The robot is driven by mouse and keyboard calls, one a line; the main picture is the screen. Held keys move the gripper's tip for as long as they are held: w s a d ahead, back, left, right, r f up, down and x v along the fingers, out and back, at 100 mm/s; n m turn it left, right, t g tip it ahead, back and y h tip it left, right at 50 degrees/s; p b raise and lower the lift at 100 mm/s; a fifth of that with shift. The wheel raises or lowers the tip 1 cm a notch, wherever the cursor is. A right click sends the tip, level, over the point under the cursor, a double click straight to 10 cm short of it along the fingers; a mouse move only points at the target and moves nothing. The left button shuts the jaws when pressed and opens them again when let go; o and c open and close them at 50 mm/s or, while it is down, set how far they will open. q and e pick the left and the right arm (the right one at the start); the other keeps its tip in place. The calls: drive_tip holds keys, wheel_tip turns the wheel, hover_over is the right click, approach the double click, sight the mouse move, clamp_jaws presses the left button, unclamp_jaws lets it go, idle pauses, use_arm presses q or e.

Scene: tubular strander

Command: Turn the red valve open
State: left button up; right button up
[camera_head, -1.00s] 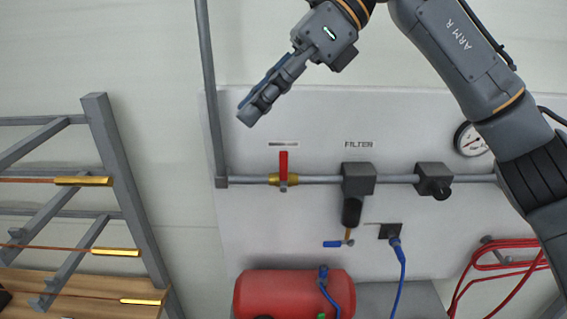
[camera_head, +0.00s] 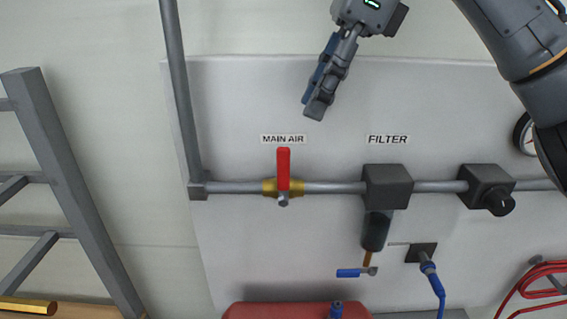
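The red valve handle (camera_head: 283,168) stands upright, across the horizontal grey pipe, on a brass valve body (camera_head: 269,187) under the label MAIN AIR. My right gripper (camera_head: 314,112) hangs above and slightly right of the handle in the picture, pointing down, apart from it. It is seen edge-on, so whether its fingers are open or shut does not show. Nothing is visible in it. My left gripper is not in view.
Right of the valve are the filter (camera_head: 387,187), a black regulator knob (camera_head: 499,201) and a gauge (camera_head: 524,134). A small blue-handled valve (camera_head: 349,273) sits below the filter. A vertical pipe (camera_head: 179,90) rises on the left. A grey rack (camera_head: 75,190) stands further left.

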drive_tip(key=p, duration=0.1)
approach(283, 190)
drive_tip(key=a, duration=0.1)
drive_tip(key=x, duration=0.1)
drive_tip(key=p+x, duration=0.1)
drive_tip(key=x, duration=0.3)
drive_tip(key=shift+w+a, duration=0.25)
drive_tip(key=shift+w, duration=0.1)
drive_tip(key=shift+a+f, duration=0.1)
drive_tip(key=shift+f, duration=0.05)
drive_tip(key=shift+s+f, duration=0.1)
drive_tip(key=shift+f, duration=0.05)
drive_tip(key=shift+c, duration=0.2)
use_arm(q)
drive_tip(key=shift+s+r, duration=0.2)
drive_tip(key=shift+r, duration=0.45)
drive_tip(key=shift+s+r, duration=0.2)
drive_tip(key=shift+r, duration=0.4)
use_arm(e)
clamp_jaws()
